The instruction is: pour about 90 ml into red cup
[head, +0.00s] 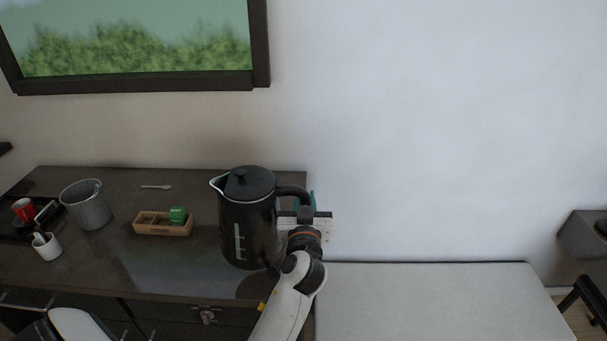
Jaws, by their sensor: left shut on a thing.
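A red cup (25,209) sits on a dark tray (14,237) at the far left of the counter. A black kettle (245,222) with a pale level strip is upright over the right part of the counter, its spout toward the left. I cannot tell whether its base touches the counter. My left gripper (305,213) is at the right side of the kettle, shut on its handle (291,191). The liquid inside is hidden. My right gripper is not in view.
Between kettle and cup are a wooden box (163,229) with a green item (178,215), a grey metal bucket (86,207), and a white cup with sticks (47,248). A small spoon (156,187) lies behind. A pale bench (440,300) is at right.

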